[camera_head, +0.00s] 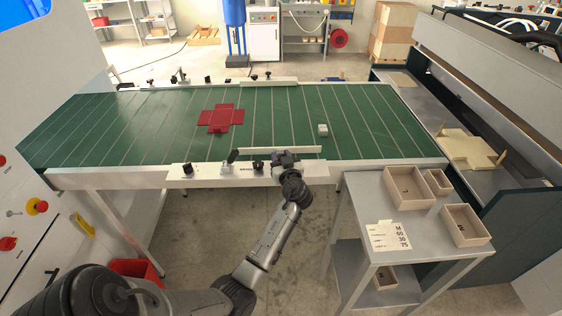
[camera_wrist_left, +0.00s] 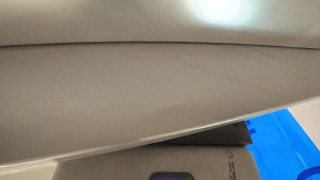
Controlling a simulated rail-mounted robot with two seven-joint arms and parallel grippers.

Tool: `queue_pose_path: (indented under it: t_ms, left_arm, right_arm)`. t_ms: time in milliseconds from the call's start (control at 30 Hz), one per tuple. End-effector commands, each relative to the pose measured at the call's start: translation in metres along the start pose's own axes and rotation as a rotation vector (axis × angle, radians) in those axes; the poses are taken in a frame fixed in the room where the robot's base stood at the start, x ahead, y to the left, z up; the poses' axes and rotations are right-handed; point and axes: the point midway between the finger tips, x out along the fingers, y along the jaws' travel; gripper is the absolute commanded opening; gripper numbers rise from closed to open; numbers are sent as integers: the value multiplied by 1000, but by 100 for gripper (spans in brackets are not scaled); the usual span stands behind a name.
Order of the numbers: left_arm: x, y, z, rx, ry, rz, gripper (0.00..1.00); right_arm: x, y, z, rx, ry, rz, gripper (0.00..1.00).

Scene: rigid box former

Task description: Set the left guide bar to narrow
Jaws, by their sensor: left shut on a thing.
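The near guide bar (camera_head: 308,150), a pale strip, lies along the near edge of the green belt table; I take it as the left one. My left gripper (camera_head: 285,157) is at this bar, shut on it, and covers part of it. The exact grip is hidden. A dark-handled lever (camera_head: 232,156) and dark knobs (camera_head: 258,167) sit on the near rail (camera_head: 205,171) to the left of the gripper. In the left wrist view a smooth grey surface fills most of the picture, and no fingertips can be made out. My right gripper is not seen.
The green belt (camera_head: 300,115) carries a red cross-shaped blank (camera_head: 221,118) and a small white box (camera_head: 323,130). The far guide bar (camera_head: 270,82) lies opposite. At right, a grey side table (camera_head: 350,205) holds open boxes (camera_head: 408,188) and a printed card (camera_head: 388,235).

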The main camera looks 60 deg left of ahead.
Motion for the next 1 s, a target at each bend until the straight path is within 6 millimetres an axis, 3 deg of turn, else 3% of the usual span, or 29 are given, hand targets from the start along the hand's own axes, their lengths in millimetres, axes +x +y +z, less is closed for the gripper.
queue_pose_path:
  t_ms: [300,633,767,1000]
  left_arm:
    - [0,0,0,0,-1,0,62]
    - [-6,0,1,-1,-2,1,62]
    - [-24,0,1,-1,-2,3,62]
    - [-72,0,1,-2,-3,3,62]
  right_arm:
    - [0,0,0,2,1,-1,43]
    - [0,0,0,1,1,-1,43]
    - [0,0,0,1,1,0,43]
    - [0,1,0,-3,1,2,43]
